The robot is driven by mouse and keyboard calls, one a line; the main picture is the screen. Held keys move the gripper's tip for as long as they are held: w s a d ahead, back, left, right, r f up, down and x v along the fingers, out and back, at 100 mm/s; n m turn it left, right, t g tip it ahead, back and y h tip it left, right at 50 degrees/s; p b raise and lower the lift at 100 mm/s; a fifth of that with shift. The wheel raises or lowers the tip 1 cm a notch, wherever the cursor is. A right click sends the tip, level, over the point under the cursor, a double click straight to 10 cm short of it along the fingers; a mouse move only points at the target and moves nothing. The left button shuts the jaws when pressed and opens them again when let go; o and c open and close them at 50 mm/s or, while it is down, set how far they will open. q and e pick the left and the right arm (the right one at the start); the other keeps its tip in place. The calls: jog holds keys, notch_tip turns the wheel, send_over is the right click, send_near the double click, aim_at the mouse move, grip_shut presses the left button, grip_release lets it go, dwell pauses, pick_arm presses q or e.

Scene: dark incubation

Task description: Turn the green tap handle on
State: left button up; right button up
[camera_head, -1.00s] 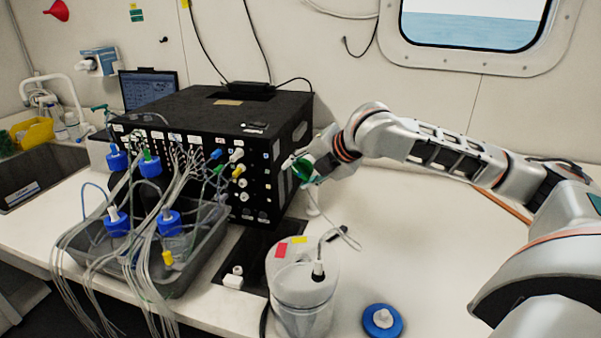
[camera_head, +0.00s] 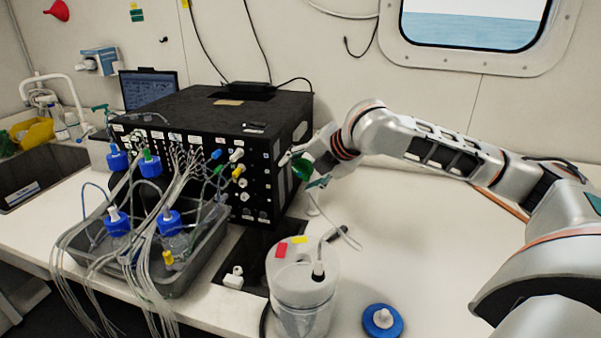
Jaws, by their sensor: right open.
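A green tap handle (camera_head: 219,170) shows on the front of the black box (camera_head: 250,112), beside blue, white and yellow ones, partly behind tubes. My right gripper (camera_head: 303,169) is at the right side of the box, clear of the front handles. Its fingers are spread, one toward the box and one lower right. A round green part shows between them; I cannot tell whether it is a handle or part of the gripper. A small green lever (camera_head: 100,107) also stands by the sink at the left. My left gripper is not in view.
A grey tray (camera_head: 215,235) with blue-capped bottles and many thin tubes stands before the box. A translucent container (camera_head: 303,285) and a blue lid (camera_head: 382,320) are at the front. The white bench (camera_head: 430,240) is clear to the right.

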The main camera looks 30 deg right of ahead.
jog(key=v, duration=1.2)
